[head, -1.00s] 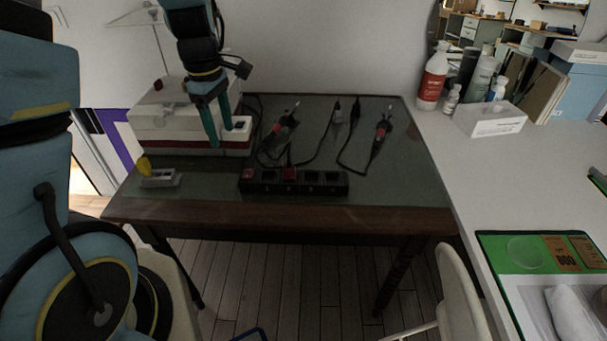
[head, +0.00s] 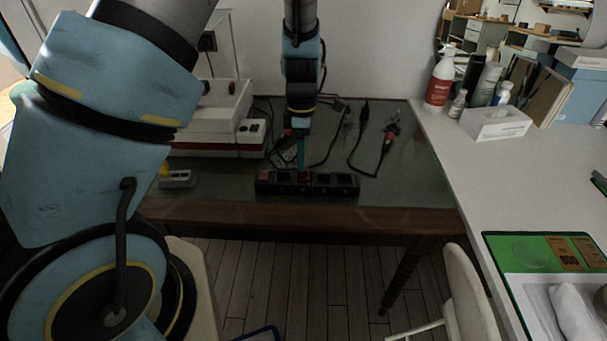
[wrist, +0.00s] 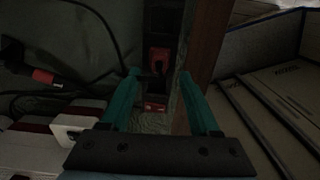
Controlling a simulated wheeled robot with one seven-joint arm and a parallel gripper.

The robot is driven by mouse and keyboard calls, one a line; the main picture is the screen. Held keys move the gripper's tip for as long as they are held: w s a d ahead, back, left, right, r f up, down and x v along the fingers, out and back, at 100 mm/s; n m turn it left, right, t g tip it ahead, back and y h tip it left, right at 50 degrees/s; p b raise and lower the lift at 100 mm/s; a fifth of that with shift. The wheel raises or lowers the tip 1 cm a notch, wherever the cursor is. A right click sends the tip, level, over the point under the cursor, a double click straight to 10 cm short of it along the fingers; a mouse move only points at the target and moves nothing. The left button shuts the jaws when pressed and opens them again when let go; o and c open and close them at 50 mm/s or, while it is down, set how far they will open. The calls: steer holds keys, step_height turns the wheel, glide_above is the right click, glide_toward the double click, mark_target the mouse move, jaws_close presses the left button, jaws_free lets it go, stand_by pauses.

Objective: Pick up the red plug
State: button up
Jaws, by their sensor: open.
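The red plug (head: 305,175) sits in the black power strip (head: 335,189) near the front edge of the dark table. In the wrist view the red plug (wrist: 159,62) shows on the strip, just beyond and between the tips of my open teal fingers. My gripper (head: 301,166) points down at the plug, close over it, and partly hides it in the head view. In the wrist view my gripper (wrist: 160,75) has nothing between its fingers that I can see held. The strip's red switch (wrist: 155,106) lies nearer the palm.
A white and red box (head: 215,130) stands left of the strip. A small grey block (head: 177,180) with a yellow part lies in front of it. Black-corded tools (head: 387,140) lie behind and to the right. A white table (head: 520,190) adjoins on the right.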

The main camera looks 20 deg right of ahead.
mark_target(303, 175)
steer(key=shift+d+f+p, duration=0.2)
steer(key=shift+f+p, duration=0.4)
steer(key=shift+f, duration=1.5)
jaws_close()
